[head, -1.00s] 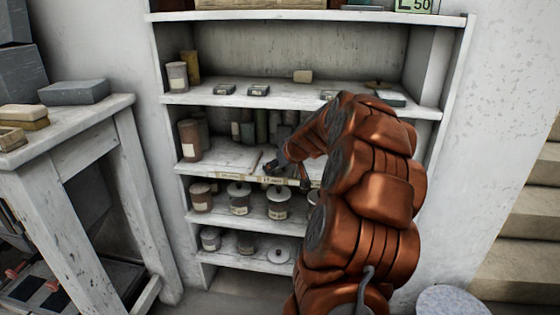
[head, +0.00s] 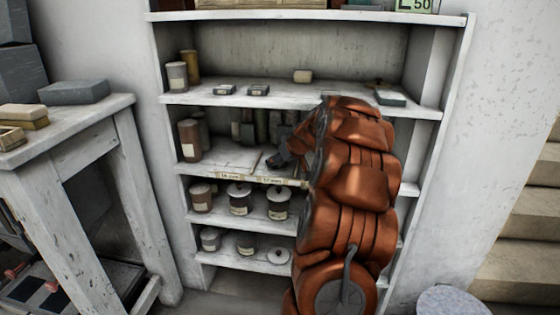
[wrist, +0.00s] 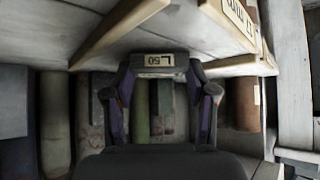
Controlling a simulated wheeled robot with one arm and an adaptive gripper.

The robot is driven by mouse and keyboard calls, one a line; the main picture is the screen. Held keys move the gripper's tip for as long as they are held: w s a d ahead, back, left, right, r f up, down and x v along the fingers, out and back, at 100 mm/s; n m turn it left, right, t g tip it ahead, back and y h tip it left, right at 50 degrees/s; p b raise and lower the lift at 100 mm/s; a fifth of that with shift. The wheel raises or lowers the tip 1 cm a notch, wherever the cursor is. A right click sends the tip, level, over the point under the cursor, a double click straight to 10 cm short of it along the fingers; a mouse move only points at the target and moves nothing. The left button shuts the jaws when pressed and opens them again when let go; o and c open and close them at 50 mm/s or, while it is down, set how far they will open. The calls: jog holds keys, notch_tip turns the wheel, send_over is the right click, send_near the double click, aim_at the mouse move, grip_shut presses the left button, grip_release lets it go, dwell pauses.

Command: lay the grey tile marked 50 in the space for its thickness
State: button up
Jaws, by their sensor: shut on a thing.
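The grey tile marked 50 (wrist: 160,63) is held between the fingertips of my gripper (wrist: 160,72) in the wrist view, its label upside down there. My gripper is shut on it. In the head view my gripper (head: 283,157) is at the middle shelf (head: 225,158), above its front edge, and the tile cannot be made out. Thickness labels (head: 230,176) line that edge; one label (wrist: 239,18) shows in the wrist view. Wooden dividers (wrist: 125,30) part the shelf into spaces. Whether the tile touches the shelf, I cannot tell.
Several cylinders and jars (head: 188,140) stand at the back and left of the middle shelf. Two small dark tiles (head: 241,90) lie on the shelf above. Lidded jars (head: 239,198) fill the shelf below. A workbench (head: 75,125) stands left. My arm hides the right side.

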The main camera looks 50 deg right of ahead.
jog(key=shift+f, duration=0.2)
jog(key=o, duration=1.4)
jog(key=shift+c, duration=0.2)
jog(key=shift+r, duration=0.1)
